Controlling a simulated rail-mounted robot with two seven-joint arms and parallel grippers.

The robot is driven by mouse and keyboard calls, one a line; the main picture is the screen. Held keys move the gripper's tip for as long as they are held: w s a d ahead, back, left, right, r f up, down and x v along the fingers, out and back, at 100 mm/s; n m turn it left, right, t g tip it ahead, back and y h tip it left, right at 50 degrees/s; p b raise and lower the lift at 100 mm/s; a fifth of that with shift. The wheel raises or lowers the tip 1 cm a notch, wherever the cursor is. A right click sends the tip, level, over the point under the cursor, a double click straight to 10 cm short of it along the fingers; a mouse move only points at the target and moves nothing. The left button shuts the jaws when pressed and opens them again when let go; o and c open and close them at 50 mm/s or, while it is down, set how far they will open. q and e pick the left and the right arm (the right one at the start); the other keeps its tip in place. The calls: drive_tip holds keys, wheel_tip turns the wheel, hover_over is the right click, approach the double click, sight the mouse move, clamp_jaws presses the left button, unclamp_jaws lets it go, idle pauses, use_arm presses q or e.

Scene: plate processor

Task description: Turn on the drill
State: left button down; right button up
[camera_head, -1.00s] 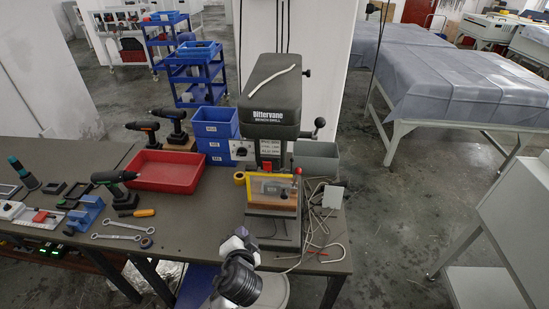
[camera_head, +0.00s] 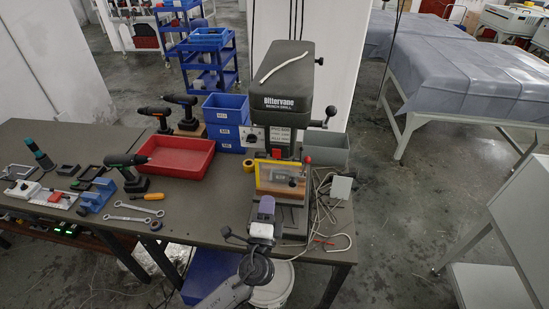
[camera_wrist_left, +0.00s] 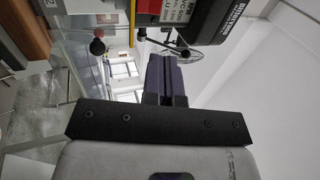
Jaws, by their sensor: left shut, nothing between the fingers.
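The grey bench drill (camera_head: 287,88) stands on the workbench, its head marked "Bittervano Bench Drill". Its front panel (camera_head: 279,138) carries light labels; small details are too small to read. A yellow-framed guard (camera_head: 281,174) sits below, with a red-knobbed lever (camera_head: 307,160) beside it. My left gripper (camera_head: 267,203) is shut and empty, in front of the drill's base and below the guard in the picture. In the left wrist view, its purple-grey fingers (camera_wrist_left: 164,77) are together. The drill's dark head (camera_wrist_left: 208,22) and a red part (camera_wrist_left: 149,7) appear beyond them. The right gripper is out of view.
A red tray (camera_head: 173,158), cordless drills (camera_head: 128,170) and spanners (camera_head: 131,214) lie on the bench to the left.

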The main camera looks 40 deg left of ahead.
sight(276, 150)
use_arm(q)
drive_tip(key=p+x, duration=0.2)
drive_tip(key=x, duration=1)
drive_tip(key=shift+w+a+r+p, duration=0.15)
drive_tip(key=shift+p, duration=0.25)
drive_tip(key=shift+w+a+r, duration=0.2)
drive_tip(key=shift+w+a, duration=0.15)
drive_tip(key=shift+w, duration=0.3)
